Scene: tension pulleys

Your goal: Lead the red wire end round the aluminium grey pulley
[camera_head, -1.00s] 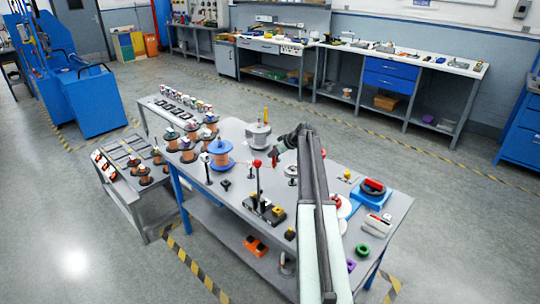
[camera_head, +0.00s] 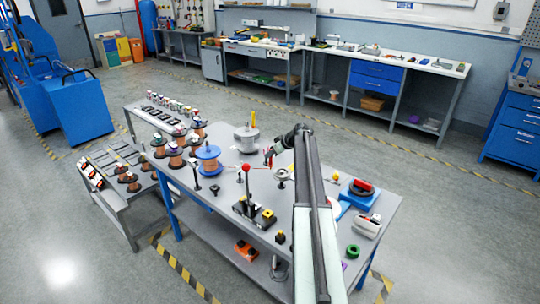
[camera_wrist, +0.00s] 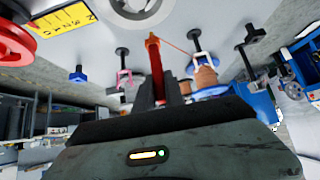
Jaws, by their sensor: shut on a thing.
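My gripper (camera_head: 268,158) is above the bench, left of a small grey pulley on a post (camera_head: 283,174), which seems to be the aluminium grey one. In the wrist view my gripper (camera_wrist: 160,88) is shut on the red wire end (camera_wrist: 156,62), a red rod with an orange tip. A thin red wire runs from the tip toward the blue spool with copper winding (camera_wrist: 204,74), which also shows in the head view (camera_head: 208,154). The gripper is apart from the pulley. I cannot tell whether the wire touches the pulley.
A large grey drum with a yellow handle (camera_head: 247,138) stands behind my gripper. A red-knobbed lever (camera_head: 246,178) stands in front. A blue unit with a red top (camera_head: 362,187) is at the right. Copper spools crowd the left. Some bench surface between is bare.

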